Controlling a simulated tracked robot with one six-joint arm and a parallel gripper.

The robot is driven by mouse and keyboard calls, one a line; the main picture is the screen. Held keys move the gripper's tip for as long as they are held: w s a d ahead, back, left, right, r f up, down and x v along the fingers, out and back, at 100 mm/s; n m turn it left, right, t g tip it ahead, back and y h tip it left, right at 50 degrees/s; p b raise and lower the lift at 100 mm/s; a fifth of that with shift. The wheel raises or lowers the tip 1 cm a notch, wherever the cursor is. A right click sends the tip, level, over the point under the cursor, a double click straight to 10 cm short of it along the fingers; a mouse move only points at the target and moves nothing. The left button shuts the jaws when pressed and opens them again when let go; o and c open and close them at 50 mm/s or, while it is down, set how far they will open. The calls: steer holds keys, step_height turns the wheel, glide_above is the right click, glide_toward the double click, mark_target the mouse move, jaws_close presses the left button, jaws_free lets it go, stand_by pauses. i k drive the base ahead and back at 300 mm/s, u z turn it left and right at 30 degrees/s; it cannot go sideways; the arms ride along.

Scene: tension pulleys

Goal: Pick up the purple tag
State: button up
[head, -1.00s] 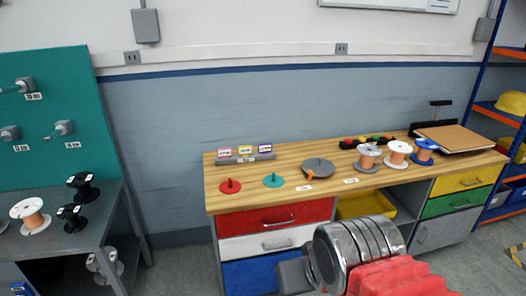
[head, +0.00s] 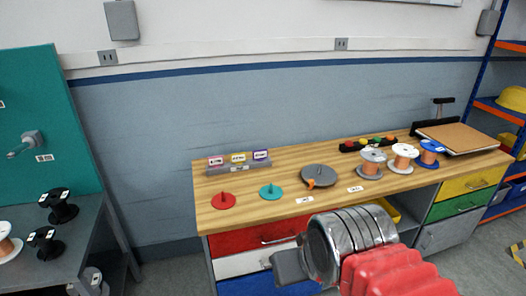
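The purple tag (head: 261,155) has a white label and stands at the right end of a small grey rack (head: 238,168) at the back left of the wooden workbench. A yellow tag (head: 238,158) and a pink tag (head: 216,161) stand to its left in the same rack. My gripper (head: 288,266) is low in the head view, in front of the bench's drawers and well apart from the tags. Only a grey block at its end shows, so I cannot see whether it is open or shut.
On the bench (head: 240,210) are a red disc (head: 223,201), a teal disc (head: 271,191) and a grey disc (head: 319,176). Several spools, including a blue one (head: 430,153), stand to the right. A grey side table (head: 70,225) holds black spools at left.

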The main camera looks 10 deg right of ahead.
mark_target(259, 156)
steer(key=u, duration=0.05)
steer(key=i, duration=1.2)
